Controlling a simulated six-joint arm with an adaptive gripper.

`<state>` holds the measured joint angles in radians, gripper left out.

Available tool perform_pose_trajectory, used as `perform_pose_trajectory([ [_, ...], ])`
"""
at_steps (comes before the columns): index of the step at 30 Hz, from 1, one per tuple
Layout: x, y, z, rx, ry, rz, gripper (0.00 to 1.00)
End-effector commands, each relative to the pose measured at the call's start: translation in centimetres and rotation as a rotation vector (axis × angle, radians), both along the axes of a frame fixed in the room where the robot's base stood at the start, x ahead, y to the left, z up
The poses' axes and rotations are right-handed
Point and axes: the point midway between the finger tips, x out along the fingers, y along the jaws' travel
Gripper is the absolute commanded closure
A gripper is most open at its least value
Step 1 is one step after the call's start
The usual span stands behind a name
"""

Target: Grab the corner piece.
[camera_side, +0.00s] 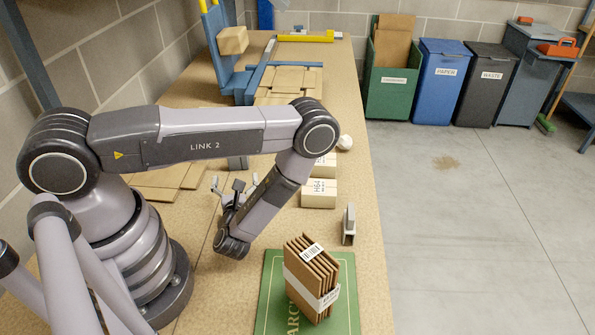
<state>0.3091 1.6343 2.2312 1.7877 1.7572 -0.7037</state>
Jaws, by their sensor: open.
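My gripper (234,184) is open and empty. It is held over the middle of the bench, left of my forearm, with its fingers toward the far side. A small grey upright piece (349,224) with a dark lower part stands near the bench's right edge, to the right of my gripper and apart from it. It may be the corner piece, but I cannot tell for sure. A bundle of brown cardboard pieces (312,277) with a white band and barcode label stands on a green mat (266,304) at the front.
Small labelled cartons (319,194) and a white roll or ball (345,142) sit behind the grey piece. Flat cardboard (165,182) lies on the bench (380,300). A blue stand (228,75) rises at the back. Bins (443,85) stand on the floor beyond the bench.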

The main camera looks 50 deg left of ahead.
Motion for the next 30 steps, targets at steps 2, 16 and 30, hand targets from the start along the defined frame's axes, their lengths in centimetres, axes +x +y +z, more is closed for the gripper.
perform_pose_trajectory([
  [2, 0.7, 1.4, 0.0, -0.002, -0.001, 0.010, 0.09],
  [16, 3.7, 5.7, 0.2, 0.001, -0.004, 0.006, 0.09],
  [30, 6.2, 9.3, 0.5, 0.002, 0.000, 0.003, 0.09],
])
